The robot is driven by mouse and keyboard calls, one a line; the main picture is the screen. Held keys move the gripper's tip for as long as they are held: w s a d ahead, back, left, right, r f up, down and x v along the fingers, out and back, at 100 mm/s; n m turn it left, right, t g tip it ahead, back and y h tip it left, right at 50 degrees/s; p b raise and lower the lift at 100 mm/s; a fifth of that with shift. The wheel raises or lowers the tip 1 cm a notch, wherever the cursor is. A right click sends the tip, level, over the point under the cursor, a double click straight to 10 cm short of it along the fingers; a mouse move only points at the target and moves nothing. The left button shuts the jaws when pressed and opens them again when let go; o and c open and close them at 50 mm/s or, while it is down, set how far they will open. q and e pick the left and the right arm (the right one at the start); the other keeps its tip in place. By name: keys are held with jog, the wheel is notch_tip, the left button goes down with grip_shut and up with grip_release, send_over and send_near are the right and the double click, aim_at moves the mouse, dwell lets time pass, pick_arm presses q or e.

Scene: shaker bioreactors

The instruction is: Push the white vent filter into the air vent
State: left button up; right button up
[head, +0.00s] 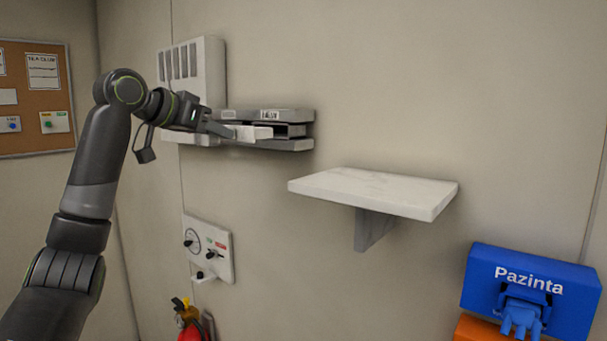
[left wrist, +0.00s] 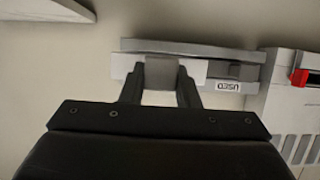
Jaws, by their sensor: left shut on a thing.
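The white vent filter (head: 250,132) is a flat white block, and it also shows in the left wrist view (left wrist: 193,69) with a grey part at its middle. My left gripper (head: 229,131) is shut on it; in the left wrist view the two fingers (left wrist: 160,88) stand on either side of the grey part. The filter is at the front of a grey wall rack (head: 290,145); I cannot tell if any of it is inside. The air vent, a white wall box with dark slots (head: 205,65), is left of the rack, partly behind my gripper. It shows at the right edge of the left wrist view (left wrist: 288,110).
The rack has a "USED" label (left wrist: 228,87) and a dark open slot (head: 290,131). A white marble shelf (head: 375,190) juts out to the right. Below are a control panel (head: 208,245), a fire extinguisher (head: 190,325) and a blue Pazinta box (head: 530,285).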

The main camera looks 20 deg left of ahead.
pick_arm(q)
jog(key=s+d+f+m+g+h+b, duration=0.1)
jog(key=d+f+b, duration=0.15)
jog(key=f, duration=0.85)
jog(key=s+d+f+m+g+h+b, duration=0.15)
jog(key=d+f, duration=0.25)
jog(key=f, duration=0.7)
jog(key=d+f+m+h+b, duration=0.1)
jog(key=d+f+m+h, duration=0.15)
jog(key=f, duration=0.85)
jog(key=s+d+f+m+g+b, duration=0.1)
jog(key=s+d+f, duration=0.4)
jog(key=s+f, duration=0.5)
jog(key=s+d+f+m+g+h+b, duration=0.1)
jog(key=s+d+f+b, duration=0.2)
jog(key=s+f, duration=0.7)
jog(key=shift+d+h, duration=0.3)
jog(key=shift+d, duration=0.8)
